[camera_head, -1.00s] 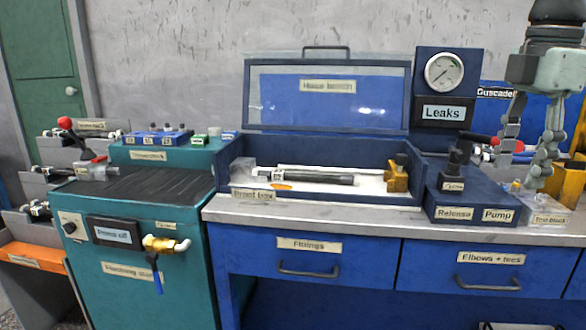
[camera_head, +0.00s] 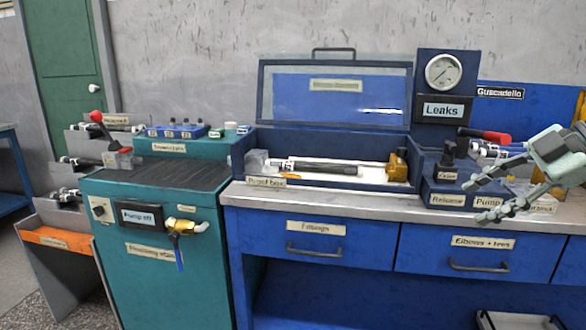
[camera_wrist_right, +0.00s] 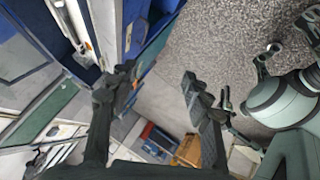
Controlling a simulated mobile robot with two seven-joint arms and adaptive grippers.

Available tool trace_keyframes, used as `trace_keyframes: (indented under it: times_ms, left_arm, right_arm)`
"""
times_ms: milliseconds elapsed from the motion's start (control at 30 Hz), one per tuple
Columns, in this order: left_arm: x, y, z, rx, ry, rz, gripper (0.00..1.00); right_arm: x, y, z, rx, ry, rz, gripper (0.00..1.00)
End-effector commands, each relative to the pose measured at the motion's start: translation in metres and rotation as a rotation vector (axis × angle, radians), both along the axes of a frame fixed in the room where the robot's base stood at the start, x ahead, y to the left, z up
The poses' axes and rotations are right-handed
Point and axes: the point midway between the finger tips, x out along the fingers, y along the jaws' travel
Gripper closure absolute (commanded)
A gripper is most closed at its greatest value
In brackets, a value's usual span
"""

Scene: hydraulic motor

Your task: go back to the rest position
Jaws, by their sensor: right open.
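My right gripper (camera_head: 480,202) is at the right side of the head view, in front of the bench's right end. Its two grey fingers point left and are spread apart with nothing between them. The right wrist view also shows both fingers (camera_wrist_right: 158,88) apart and empty, with floor seen between them. My left gripper is not in the head view.
The blue bench (camera_head: 300,198) carries an open blue box (camera_head: 250,160) with a dark hose inside and a raised clear lid. A gauge panel labelled Leaks (camera_head: 442,109) stands behind. A teal cabinet (camera_head: 140,260) is to the left. The floor shows at the lower left.

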Motion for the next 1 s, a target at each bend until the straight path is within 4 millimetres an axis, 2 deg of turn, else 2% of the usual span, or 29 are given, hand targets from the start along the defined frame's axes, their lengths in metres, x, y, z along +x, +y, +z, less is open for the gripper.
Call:
trace_keyframes:
  times_ms: [33,167,267,300,367,433,467,500,567,600,667,700,800,900,1000]
  left_arm:
    - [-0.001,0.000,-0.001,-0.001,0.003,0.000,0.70]
    - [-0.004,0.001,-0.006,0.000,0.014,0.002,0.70]
    - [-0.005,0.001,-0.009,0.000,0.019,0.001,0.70]
    - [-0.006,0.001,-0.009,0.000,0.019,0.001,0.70]
    - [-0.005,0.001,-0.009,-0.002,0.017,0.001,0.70]
    - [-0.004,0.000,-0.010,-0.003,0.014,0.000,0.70]
    - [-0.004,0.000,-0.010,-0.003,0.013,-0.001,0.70]
    - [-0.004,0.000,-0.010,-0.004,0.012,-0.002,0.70]
    - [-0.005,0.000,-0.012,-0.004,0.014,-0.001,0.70]
    - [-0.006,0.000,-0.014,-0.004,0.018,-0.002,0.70]
    - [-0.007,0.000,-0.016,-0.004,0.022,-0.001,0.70]
    - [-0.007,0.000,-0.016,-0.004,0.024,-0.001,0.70]
    - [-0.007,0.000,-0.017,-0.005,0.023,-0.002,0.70]
    - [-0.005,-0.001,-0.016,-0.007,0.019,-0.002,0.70]
    - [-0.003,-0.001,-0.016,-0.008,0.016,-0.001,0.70]
  right_arm:
    - [0.008,-0.003,-0.015,0.092,-0.069,-0.032,0.51]
    - [0.032,-0.021,-0.048,0.281,-0.292,-0.186,0.51]
    - [0.043,-0.047,-0.081,0.370,-0.431,-0.375,0.51]
    - [0.044,-0.059,-0.099,0.390,-0.471,-0.464,0.51]
    - [0.041,-0.077,-0.128,0.403,-0.514,-0.604,0.51]
    - [0.031,-0.095,-0.170,0.395,-0.527,-0.776,0.51]
    - [0.024,-0.101,-0.190,0.383,-0.522,-0.849,0.51]
    - [0.013,-0.107,-0.218,0.363,-0.504,-0.946,0.51]
    - [-0.006,-0.111,-0.259,0.322,-0.457,-1.073,0.51]
    - [-0.021,-0.110,-0.286,0.291,-0.413,-1.149,0.51]
    - [-0.045,-0.104,-0.324,0.245,-0.336,-1.246,0.51]
    - [-0.062,-0.097,-0.349,0.210,-0.275,-1.301,0.51]
    - [-0.106,-0.067,-0.404,0.130,-0.103,-1.401,0.51]
    - [-0.150,-0.026,-0.447,0.058,0.085,-1.454,0.51]
    - [-0.188,0.015,-0.475,0.003,0.257,-1.463,0.51]
